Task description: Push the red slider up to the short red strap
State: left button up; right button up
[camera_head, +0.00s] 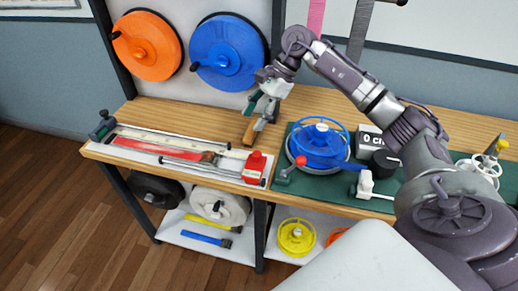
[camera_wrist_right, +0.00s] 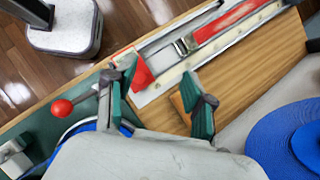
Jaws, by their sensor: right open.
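The red slider (camera_head: 254,168) sits at the right end of a measuring rail (camera_head: 140,151) on the bench. It also shows in the right wrist view (camera_wrist_right: 141,72). The short red strap (camera_head: 175,150) lies along the rail to its left, and it shows at the top of the wrist view (camera_wrist_right: 225,19). A metal buckle (camera_wrist_right: 185,46) lies at the strap's near end, with a gap between it and the slider. My right gripper (camera_head: 262,116) is open above the bench behind the slider; in the wrist view one finger overlaps the slider's edge, contact unclear. My left gripper is not in view.
A small brown wooden piece (camera_head: 250,131) is beside one right finger. A blue reel (camera_head: 320,140) and a red-knobbed lever (camera_head: 300,161) stand on the green mat right of the slider. Orange (camera_head: 148,42) and blue (camera_head: 228,62) reels hang behind. Bare wood lies behind the rail.

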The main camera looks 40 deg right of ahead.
aim_at(258, 153)
jog(key=s+d+g+h, duration=0.1)
jog(key=s+d+h, duration=0.1)
jog(key=d, duration=0.4)
jog(key=p+x, duration=0.1)
jog(key=x, duration=0.3)
jog(key=p+x, duration=0.1)
jog(key=x, duration=0.3)
jog(key=a+p+x, duration=0.1)
jog(key=x, duration=0.4)
jog(key=shift+w+r, duration=0.1)
jog(key=shift+r, duration=0.1)
grip_shut()
